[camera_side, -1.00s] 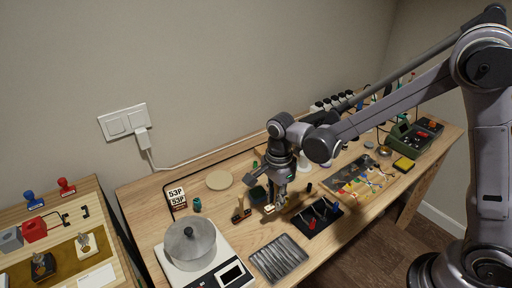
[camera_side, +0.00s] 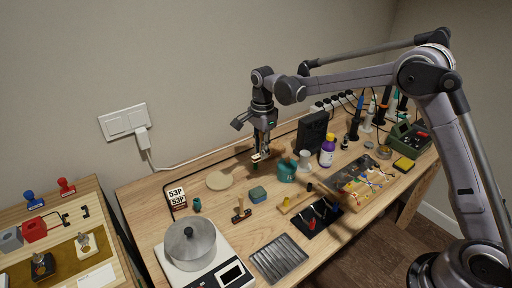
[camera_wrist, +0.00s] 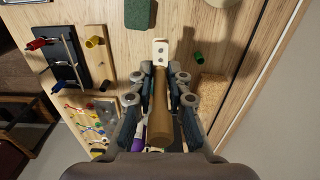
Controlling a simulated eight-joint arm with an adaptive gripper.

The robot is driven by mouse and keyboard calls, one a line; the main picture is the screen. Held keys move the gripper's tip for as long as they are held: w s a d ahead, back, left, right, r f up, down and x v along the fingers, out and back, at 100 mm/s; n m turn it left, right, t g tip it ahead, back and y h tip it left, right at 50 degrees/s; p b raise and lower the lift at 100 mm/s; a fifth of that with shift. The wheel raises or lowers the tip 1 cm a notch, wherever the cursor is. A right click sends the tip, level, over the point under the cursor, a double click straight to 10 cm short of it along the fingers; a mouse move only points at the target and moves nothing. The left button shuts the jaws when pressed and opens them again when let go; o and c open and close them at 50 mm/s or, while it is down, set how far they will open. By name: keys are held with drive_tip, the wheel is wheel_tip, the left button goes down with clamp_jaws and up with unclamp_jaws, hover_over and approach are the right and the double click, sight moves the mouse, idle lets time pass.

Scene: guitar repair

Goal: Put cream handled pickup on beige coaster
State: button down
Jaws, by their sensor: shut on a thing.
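My gripper (camera_side: 262,154) is shut on the cream handled pickup and holds it above the back part of the bench. In the wrist view the gripper (camera_wrist: 161,95) grips the pickup's brown wooden handle (camera_wrist: 161,115). The pickup's cream end (camera_wrist: 161,52) with dark dots points up the picture, past the fingertips. In the side view the pickup's cream end (camera_side: 258,157) shows small below the fingers. The beige coaster (camera_side: 219,180) is a flat round disc on the bench, left of and lower than my gripper in the side view. Nothing lies on it.
A green block (camera_side: 258,194) and a teal container (camera_side: 287,172) stand near the gripper. A small green cylinder (camera_wrist: 198,57) lies close by. A dark speaker-like box (camera_side: 312,132) and purple bottle (camera_side: 327,151) stand right. A scale with a pot (camera_side: 190,245) is front left.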

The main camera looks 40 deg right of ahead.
drive_tip(key=w, duration=0.3)
hover_over(224, 184)
wheel_tip(224, 184, down, 7)
drive_tip(key=shift+f, duration=2)
drive_tip(key=shift+f, duration=0.15)
drive_tip(key=c, duration=1.3)
unclamp_jaws()
